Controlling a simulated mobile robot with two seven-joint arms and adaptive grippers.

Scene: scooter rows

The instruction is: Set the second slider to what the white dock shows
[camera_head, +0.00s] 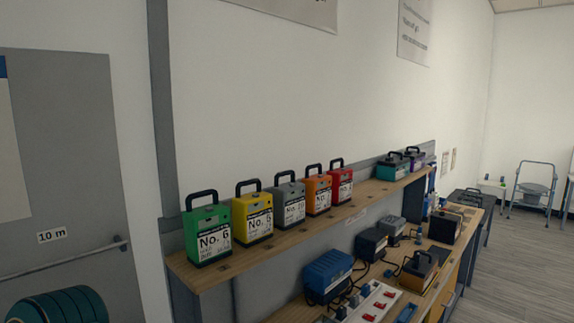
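A white panel (372,303) with several small red parts lies on the lower bench at the bottom of the view. The red parts may be switches or sliders, but they are too small to read their settings. I cannot pick out a white dock or any reading on one. Neither of my grippers is in view.
A wooden shelf (290,237) holds green (208,234), yellow (254,217), grey, orange and red battery packs. Blue (328,275) and dark units with cables crowd the bench below. A grey door (75,170) stands left. Open floor (515,262) lies right.

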